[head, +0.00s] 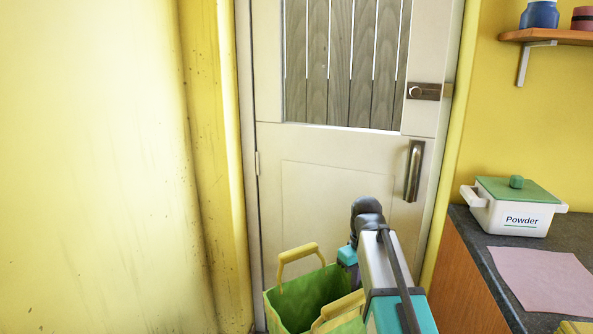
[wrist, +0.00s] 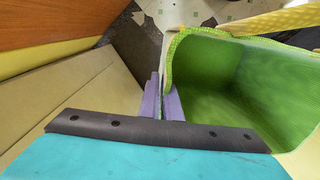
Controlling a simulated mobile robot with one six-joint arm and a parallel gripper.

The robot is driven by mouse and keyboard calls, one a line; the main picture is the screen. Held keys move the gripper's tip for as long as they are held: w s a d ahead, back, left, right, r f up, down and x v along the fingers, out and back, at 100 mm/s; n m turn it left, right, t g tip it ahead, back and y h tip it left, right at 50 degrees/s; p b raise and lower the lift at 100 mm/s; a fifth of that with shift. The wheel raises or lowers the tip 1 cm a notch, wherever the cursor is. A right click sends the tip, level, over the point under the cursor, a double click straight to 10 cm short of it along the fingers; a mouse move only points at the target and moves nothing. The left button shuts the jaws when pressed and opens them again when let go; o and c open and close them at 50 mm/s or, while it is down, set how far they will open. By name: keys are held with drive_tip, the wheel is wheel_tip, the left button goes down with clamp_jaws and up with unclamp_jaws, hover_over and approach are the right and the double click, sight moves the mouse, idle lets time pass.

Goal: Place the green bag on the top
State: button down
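The green bag (head: 300,300) is open at the top and has yellow handles. It shows low in the head view, in front of the door and left of my arm. In the wrist view the bag (wrist: 240,85) fills the right side, with its mouth facing the camera. My gripper (wrist: 161,100) has its purple fingers close together, one on each side of the bag's rim, and looks shut on it. In the head view the fingertips are hidden. The bag's bottom is out of view, so I cannot tell whether it touches the floor.
A dark countertop (head: 488,248) at right, over an orange cabinet (head: 462,290), carries a white "Powder" box (head: 515,212) with a green lid and a pink cloth (head: 543,280). A wall shelf (head: 560,37) holds jars. A closed door (head: 330,170) stands ahead, a yellow wall at left.

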drive_tip(key=shift+r+p, duration=5.2)
drive_tip(key=shift+p, duration=1.25)
drive_tip(key=shift+r, duration=0.1)
wheel_tip(320, 180, up, 17)
drive_tip(key=p, duration=1.7)
drive_tip(key=shift+s, duration=0.2)
